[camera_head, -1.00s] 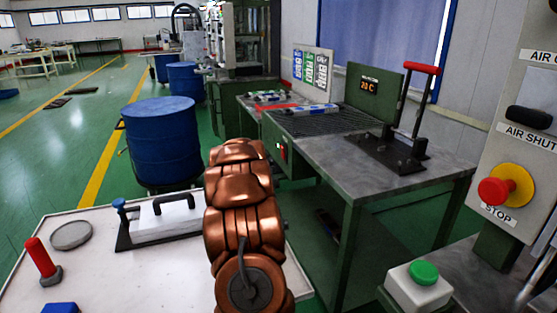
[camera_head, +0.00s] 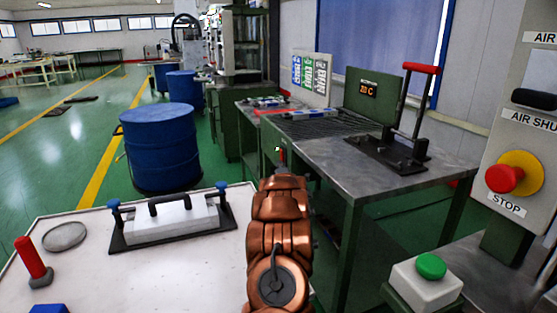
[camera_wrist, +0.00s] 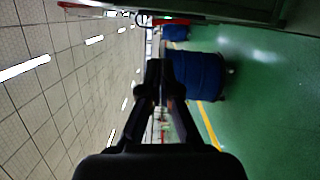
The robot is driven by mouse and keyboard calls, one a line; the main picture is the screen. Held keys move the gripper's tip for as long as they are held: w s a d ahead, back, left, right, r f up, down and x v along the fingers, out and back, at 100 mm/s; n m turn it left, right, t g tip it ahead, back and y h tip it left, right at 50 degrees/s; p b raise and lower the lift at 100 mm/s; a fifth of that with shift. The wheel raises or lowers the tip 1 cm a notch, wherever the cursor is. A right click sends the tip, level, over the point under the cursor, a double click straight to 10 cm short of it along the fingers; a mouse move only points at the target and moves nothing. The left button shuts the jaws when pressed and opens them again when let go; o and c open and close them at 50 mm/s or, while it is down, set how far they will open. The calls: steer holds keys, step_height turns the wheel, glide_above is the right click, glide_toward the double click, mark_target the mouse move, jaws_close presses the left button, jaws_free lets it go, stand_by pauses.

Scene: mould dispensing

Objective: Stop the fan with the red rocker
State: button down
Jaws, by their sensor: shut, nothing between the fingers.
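The red rocker (camera_head: 282,156) shows as a small red patch on the front of the green bench, just above the end of my arm in the head view. My arm hides most of the area around it. My gripper (camera_wrist: 157,70) is shut and empty in the wrist view, with its fingers together. In the head view my arm's links cover the gripper, so its distance to the rocker cannot be told. I cannot make out a fan for certain.
A black lever with a red handle (camera_head: 421,68) stands on the grey bench top (camera_head: 330,155). A red stop button (camera_head: 504,179) and a green button (camera_head: 431,266) are at the right. A white table (camera_head: 190,275) with a mould is at the front left; a blue drum (camera_head: 160,150) stands behind it.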

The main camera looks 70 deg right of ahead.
mark_target(281, 156)
steer(key=x, duration=0.9)
steer(key=shift+w+d, duration=0.2)
steer(key=shift+d, duration=0.15)
stand_by(0.4)
steer(key=shift+f, duration=0.1)
stand_by(0.4)
